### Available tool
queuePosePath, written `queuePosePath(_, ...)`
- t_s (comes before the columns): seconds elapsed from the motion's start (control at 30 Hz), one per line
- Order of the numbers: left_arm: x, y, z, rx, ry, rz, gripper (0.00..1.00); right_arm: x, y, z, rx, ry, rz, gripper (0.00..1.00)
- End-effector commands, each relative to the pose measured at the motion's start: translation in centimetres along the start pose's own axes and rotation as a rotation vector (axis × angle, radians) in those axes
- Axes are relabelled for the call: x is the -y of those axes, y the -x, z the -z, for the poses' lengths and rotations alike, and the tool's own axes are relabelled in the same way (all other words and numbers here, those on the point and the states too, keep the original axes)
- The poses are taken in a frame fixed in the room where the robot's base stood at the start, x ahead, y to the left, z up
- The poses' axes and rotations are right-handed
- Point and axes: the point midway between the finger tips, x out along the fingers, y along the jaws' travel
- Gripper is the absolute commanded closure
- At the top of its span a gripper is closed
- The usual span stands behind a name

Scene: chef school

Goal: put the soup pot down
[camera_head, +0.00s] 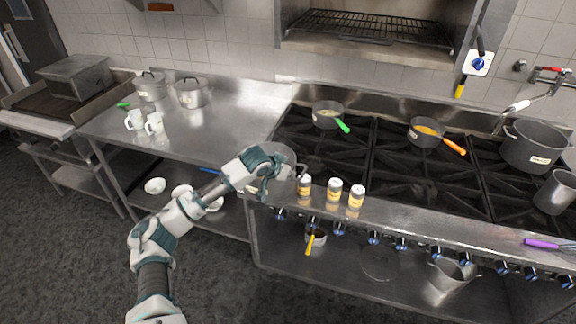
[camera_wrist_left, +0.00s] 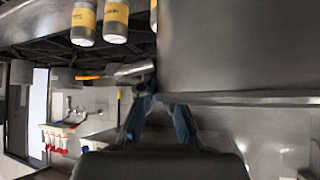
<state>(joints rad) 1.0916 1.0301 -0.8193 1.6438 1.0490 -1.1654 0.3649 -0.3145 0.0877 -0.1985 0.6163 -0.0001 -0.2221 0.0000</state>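A grey metal pot, taken as the soup pot (camera_head: 284,150), is at the left front corner of the stove, at the seam with the steel counter. My left gripper (camera_head: 279,169) is in front of it and hides much of it. In the left wrist view the pot's smooth grey wall (camera_wrist_left: 240,48) fills the upper right. The two fingers (camera_wrist_left: 153,103) close in at its edge, apparently on a handle; the exact contact is partly hidden. I cannot tell whether the pot's base touches the surface below. My right gripper is in neither view.
Several yellow-labelled shakers (camera_head: 335,191) stand on the stove's front ledge, just right of the pot. Pans with green (camera_head: 327,115) and orange (camera_head: 426,134) handles and a large pot (camera_head: 533,147) sit on the stove. The counter (camera_head: 215,127) has free room; mugs (camera_head: 154,123) and lidded pots (camera_head: 190,93) stand left.

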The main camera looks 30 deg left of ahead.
Motion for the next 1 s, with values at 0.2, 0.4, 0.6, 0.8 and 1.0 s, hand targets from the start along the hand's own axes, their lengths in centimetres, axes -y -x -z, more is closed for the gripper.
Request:
queuePosePath(0.2, -3.3, 0.6, -2.2, -0.009, -0.001, 0.011, 1.0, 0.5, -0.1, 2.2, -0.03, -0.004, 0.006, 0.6)
queuePosePath(0.4, -6.4, 0.6, -5.2, -0.009, 0.01, 0.02, 1.0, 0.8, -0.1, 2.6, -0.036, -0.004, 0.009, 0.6)
queuePosePath(0.6, -11.2, 0.7, -9.9, -0.005, 0.032, 0.031, 1.0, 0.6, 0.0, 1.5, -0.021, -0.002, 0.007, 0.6)
queuePosePath(0.8, -16.1, 0.8, -14.3, -0.005, 0.053, 0.049, 1.0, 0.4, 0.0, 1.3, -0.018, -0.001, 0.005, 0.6)
queuePosePath(1.0, -19.3, 1.0, -17.1, -0.006, 0.066, 0.063, 1.0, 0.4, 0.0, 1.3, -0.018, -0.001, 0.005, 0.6)
